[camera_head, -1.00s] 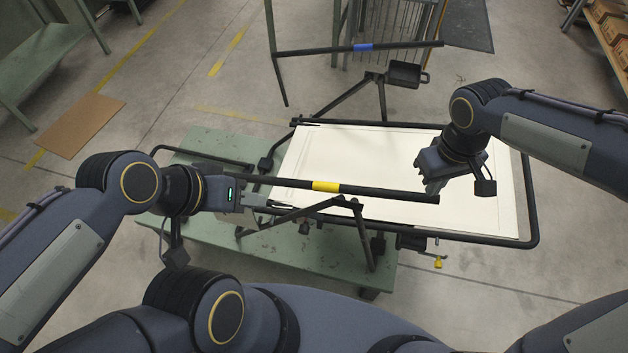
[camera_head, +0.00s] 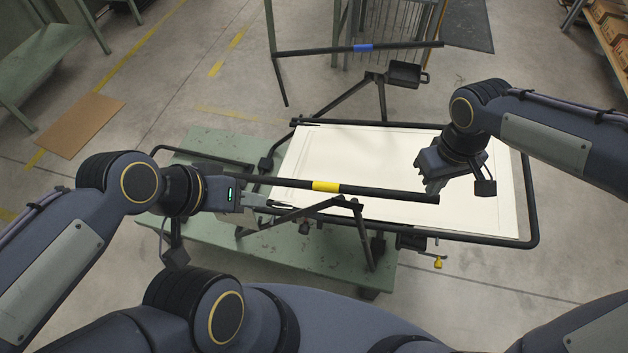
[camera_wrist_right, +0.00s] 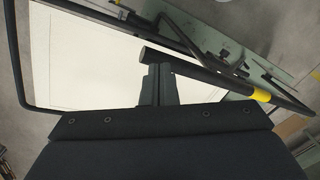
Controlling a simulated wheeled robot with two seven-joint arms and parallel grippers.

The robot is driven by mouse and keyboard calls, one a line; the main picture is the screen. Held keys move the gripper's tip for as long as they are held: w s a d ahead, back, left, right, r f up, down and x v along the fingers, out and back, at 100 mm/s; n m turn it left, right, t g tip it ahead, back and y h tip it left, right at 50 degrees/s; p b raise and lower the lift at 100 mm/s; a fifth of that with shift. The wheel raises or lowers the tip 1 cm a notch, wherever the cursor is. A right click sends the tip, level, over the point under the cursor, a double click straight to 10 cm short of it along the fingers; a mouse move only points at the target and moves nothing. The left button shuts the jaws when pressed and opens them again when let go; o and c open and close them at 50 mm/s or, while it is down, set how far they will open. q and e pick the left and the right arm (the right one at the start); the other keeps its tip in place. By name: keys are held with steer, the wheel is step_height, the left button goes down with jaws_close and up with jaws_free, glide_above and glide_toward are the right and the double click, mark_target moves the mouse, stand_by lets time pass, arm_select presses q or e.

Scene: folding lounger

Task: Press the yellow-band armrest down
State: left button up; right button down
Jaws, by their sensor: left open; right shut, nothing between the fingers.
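The yellow-band armrest is a long black bar with a yellow band (camera_head: 326,186), raised above the lounger's cream panel (camera_head: 400,165). Its yellow band also shows in the right wrist view (camera_wrist_right: 261,95). My left gripper (camera_head: 282,205) is open beside the bar, left of the band; its fingers are partly hard to make out against the black linkage. My right gripper (camera_head: 431,188) is shut and empty by the bar's free right end; whether it touches the bar is unclear. In the right wrist view its closed fingers (camera_wrist_right: 156,78) are beside the bar's end.
The blue-band armrest (camera_head: 362,47) stands raised at the far side, near a black tray-like part (camera_head: 405,74). The lounger rests on a green table (camera_head: 210,145). A yellow-tipped knob (camera_head: 438,263) sticks out at the front.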

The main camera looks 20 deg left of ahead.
steer(key=shift+f+b, duration=3.2)
steer(key=shift+f, duration=0.8)
step_height(320, 180, up, 7)
steer(key=p, duration=0.6)
steer(key=shift+r, duration=0.15)
steer(key=s+d+r+m+t+y, duration=0.2)
steer(key=s+d+m, duration=0.2)
steer(key=s, duration=0.4)
steer(key=s+d+r+m+t+y, duration=0.1)
steer(key=s+d+r+m+t, duration=0.2)
steer(key=s, duration=0.5)
steer(key=shift+d+r+m+t+y, duration=0.35)
steer(key=shift+d+m, duration=0.25)
steer(key=shift+d, duration=0.5)
